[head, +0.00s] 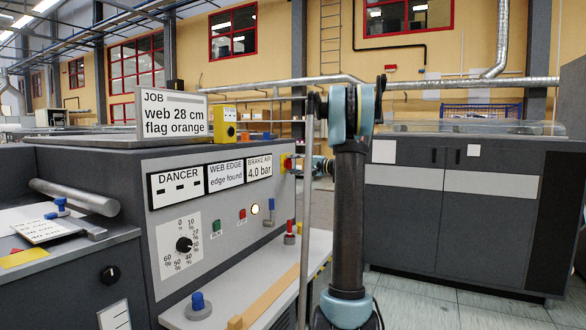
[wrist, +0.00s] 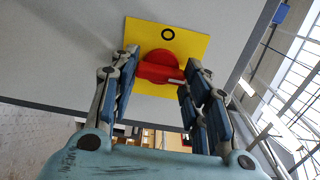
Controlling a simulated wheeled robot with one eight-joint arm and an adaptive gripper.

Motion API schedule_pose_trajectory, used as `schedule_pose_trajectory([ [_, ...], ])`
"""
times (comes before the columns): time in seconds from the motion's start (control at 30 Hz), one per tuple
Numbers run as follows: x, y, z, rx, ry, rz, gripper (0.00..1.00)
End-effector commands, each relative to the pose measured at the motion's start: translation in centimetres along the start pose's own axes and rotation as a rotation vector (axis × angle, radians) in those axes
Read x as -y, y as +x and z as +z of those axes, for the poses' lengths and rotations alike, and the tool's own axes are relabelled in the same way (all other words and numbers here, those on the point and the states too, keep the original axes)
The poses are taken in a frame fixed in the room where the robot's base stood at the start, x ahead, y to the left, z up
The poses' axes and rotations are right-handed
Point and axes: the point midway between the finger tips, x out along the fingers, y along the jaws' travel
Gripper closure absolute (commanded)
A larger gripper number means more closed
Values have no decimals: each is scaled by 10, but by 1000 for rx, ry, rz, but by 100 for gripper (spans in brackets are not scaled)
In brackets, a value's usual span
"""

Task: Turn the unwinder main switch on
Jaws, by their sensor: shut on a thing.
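The main switch is a red rotary handle (wrist: 158,66) on a yellow plate (wrist: 193,41) with a black ring mark. In the wrist view a white pointer mark on the handle faces right, away from the ring mark. My gripper (wrist: 163,61) has one finger on each side of the handle and is shut on it. My arm hides part of the gripper there.
The console front (head: 215,175) carries a dancer dial (head: 184,244), signs, green and red buttons and a lit lamp (head: 254,209). A pale ledge (head: 210,312) below holds blue and red knobs and a wooden bar. A dark cabinet (head: 455,215) stands right, across open floor.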

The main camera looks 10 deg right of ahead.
Motion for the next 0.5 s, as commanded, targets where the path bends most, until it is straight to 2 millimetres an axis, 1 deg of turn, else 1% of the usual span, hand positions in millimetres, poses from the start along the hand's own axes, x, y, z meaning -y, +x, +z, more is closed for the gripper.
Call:
schedule_pose_trajectory([
  [0.03,-1,-1,-3,-6,-1,3,81],
  [0.17,-1,-1,-2,-6,-1,3,81],
  [0.2,-1,-1,-2,-6,-2,3,55],
  [0.27,-1,-1,-2,-6,-2,3,41],
  [0.3,-1,-1,-2,-5,-2,3,37],
  [0.5,-1,-1,-1,-2,-2,2,37],
])
